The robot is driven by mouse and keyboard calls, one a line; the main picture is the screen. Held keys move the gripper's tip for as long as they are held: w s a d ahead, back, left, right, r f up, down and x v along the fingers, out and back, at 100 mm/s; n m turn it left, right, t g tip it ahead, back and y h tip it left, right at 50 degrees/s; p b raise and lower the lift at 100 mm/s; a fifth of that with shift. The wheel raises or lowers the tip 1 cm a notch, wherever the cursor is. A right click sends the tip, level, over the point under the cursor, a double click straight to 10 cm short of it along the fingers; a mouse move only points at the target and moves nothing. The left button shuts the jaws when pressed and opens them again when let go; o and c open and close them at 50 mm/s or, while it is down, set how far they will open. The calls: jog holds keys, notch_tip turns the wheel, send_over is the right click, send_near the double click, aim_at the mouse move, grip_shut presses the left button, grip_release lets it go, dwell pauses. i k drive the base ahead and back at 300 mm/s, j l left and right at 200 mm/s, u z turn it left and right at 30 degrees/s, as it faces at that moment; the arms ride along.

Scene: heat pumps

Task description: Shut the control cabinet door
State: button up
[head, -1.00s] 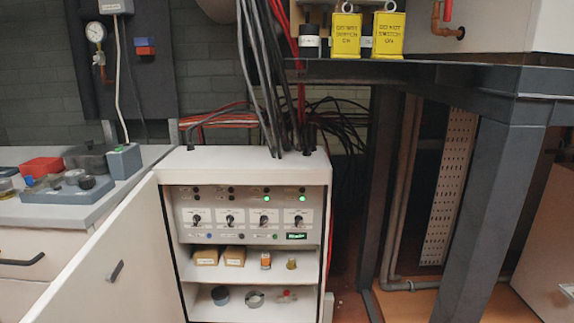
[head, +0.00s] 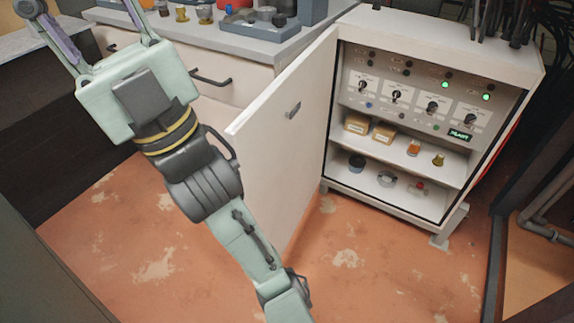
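The control cabinet (head: 440,48) is a white box on the right in the head view, with its front open. Its white door (head: 275,125) is hinged at the cabinet's left side and stands swung wide out to the left. A small dark handle (head: 292,110) is on the door face in view. My gripper (head: 88,15) is at the top left, left of the door and apart from it. Its two fingers are spread wide with nothing visible between them; their tips lie at or beyond the picture's top edge.
A grey-topped counter with drawers (head: 215,42) stands behind the door and carries jars and small devices. Inside the cabinet are switches, green lights and shelves with small parts (head: 385,132). The orange floor (head: 345,262) before the cabinet is clear. A dark frame post stands at the right.

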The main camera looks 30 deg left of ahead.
aim_at(280, 159)
jog(key=j+z, duration=0.1)
jog(key=j, duration=0.5)
jog(key=j+z, duration=0.1)
jog(key=j, duration=0.55)
jog(key=k+j+z, duration=0.1)
jog(key=j, duration=0.5)
jog(key=k+j+z, duration=0.1)
jog(key=j, duration=0.5)
jog(key=k+j, duration=0.2)
jog(key=j, duration=0.25)
jog(key=k+j+z, duration=0.15)
jog(key=j, duration=0.25)
jog(key=k+j, duration=0.25)
jog(key=j, duration=0.15)
jog(key=j+z, duration=0.05)
